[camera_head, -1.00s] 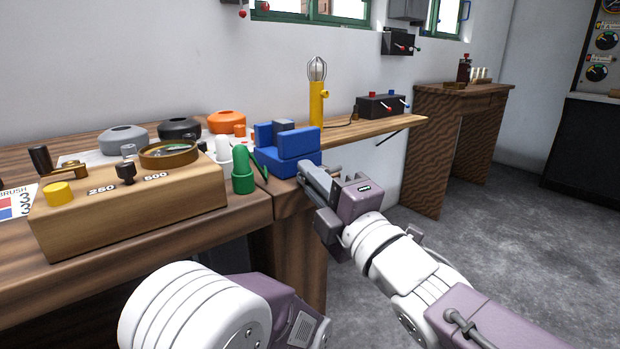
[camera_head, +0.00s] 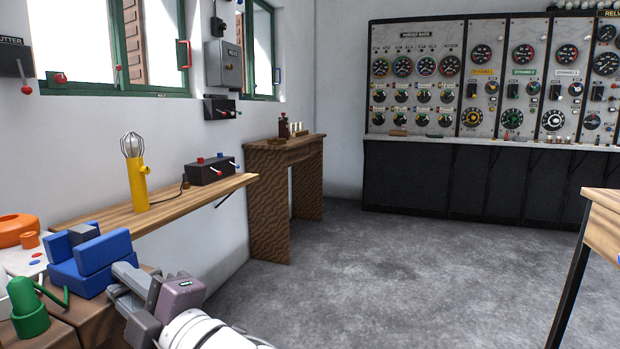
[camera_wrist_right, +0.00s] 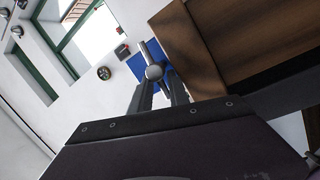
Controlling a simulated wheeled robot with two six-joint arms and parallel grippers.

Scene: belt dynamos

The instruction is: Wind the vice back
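The blue vice (camera_head: 94,261) sits on the corner of the wooden bench at lower left, with a grey block at its jaws. My right gripper (camera_head: 124,278) is at the vice's near right side. In the right wrist view a grey vice handle (camera_wrist_right: 154,72), a round boss with a bar across it, lies between the fingertips of my right gripper (camera_wrist_right: 158,80). The fingers stand close together and seem shut on it; the exact contact is hard to see. The vice's blue body (camera_wrist_right: 136,66) shows behind. My left gripper is not in view.
A yellow lamp (camera_head: 138,185) stands on the shelf (camera_head: 165,209) behind. The grey floor to the right is open, up to a wooden table (camera_head: 604,215).

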